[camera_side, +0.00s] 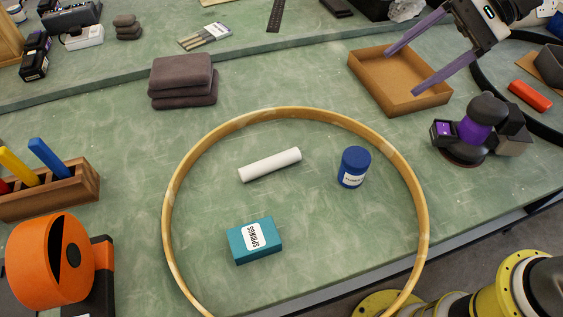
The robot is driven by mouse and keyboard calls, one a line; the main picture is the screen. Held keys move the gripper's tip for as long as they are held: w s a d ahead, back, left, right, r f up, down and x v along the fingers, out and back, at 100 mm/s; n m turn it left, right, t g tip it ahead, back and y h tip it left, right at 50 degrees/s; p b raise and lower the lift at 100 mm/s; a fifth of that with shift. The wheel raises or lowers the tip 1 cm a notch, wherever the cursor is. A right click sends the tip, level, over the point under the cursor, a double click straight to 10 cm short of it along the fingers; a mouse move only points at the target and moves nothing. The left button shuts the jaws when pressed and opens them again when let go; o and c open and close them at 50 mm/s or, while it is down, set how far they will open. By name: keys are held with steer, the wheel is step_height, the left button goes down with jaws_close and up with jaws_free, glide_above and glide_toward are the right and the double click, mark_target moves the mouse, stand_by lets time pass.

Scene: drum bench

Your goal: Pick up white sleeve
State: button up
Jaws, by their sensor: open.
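The white sleeve (269,165) is a short white tube lying on its side on the green bench, tilted up to the right. It lies inside a large wooden hoop (174,193). My gripper (400,72) is at the upper right with two long purple fingers spread apart and nothing between them. In the picture its fingers overlap a shallow brown tray (378,97), well to the right of and beyond the sleeve. I cannot tell its height above the tray.
Inside the hoop are a blue jar (354,167) right of the sleeve and a teal box marked SPRINGS (253,241) below it. Folded dark cloths (183,80) lie behind the hoop. A purple-and-black device (480,130) stands right. An orange dispenser (45,260) stands front left.

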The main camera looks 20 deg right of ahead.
mark_target(278, 157)
steer(key=w+a+f+m+g+y, duration=0.25)
steer(key=w+a+f, duration=0.25)
steer(key=w+f, duration=0.3)
steer(key=w+a+f+m, duration=0.1)
steer(key=f, duration=0.4)
steer(key=w+f+m+y, duration=0.1)
steer(key=f, duration=0.4)
steer(key=w+a+f+m, duration=0.1)
steer(key=f, duration=0.4)
steer(key=shift+w+a+m+g, duration=0.25)
steer(key=shift+w+a, duration=0.05)
steer(key=shift+a, duration=0.05)
steer(key=x, duration=0.7)
steer(key=shift+s+a+f, duration=0.1)
steer(key=shift+s+a, duration=0.05)
steer(key=shift+a, duration=0.2)
steer(key=shift+x, duration=3)
steer(key=shift+s, duration=0.2)
jaws_close()
